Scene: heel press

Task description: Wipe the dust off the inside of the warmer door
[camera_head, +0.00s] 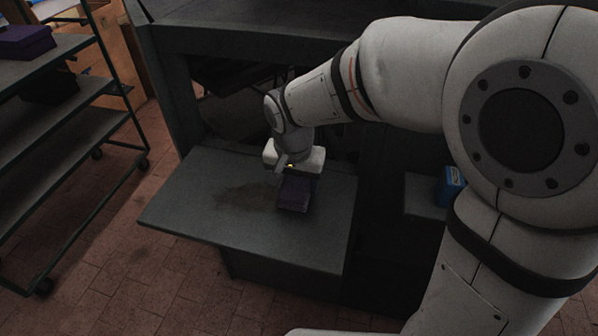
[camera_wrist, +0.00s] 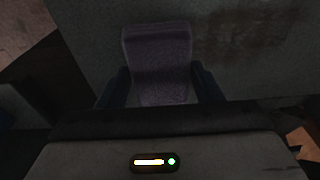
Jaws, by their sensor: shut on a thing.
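The warmer door (camera_head: 190,205) is folded down and lies flat like a shelf, its inside facing up. A brown patch of dust (camera_head: 240,197) lies on it, left of my gripper; part of it also shows at the upper right of the wrist view (camera_wrist: 250,30). My gripper (camera_head: 293,180) is over the right part of the door, pointing down. It is shut on a dark purple block-shaped wiper (camera_head: 294,194), which sits between the two dark fingers in the wrist view (camera_wrist: 158,60). The wiper is at or close to the door surface; I cannot tell whether it touches.
A wheeled rack (camera_head: 75,120) stands at the left, with a purple item (camera_head: 25,42) on its upper shelf. A blue box (camera_head: 452,186) stands on a grey ledge right of the door. The dark warmer opening is behind the door. Tiled floor is clear in front.

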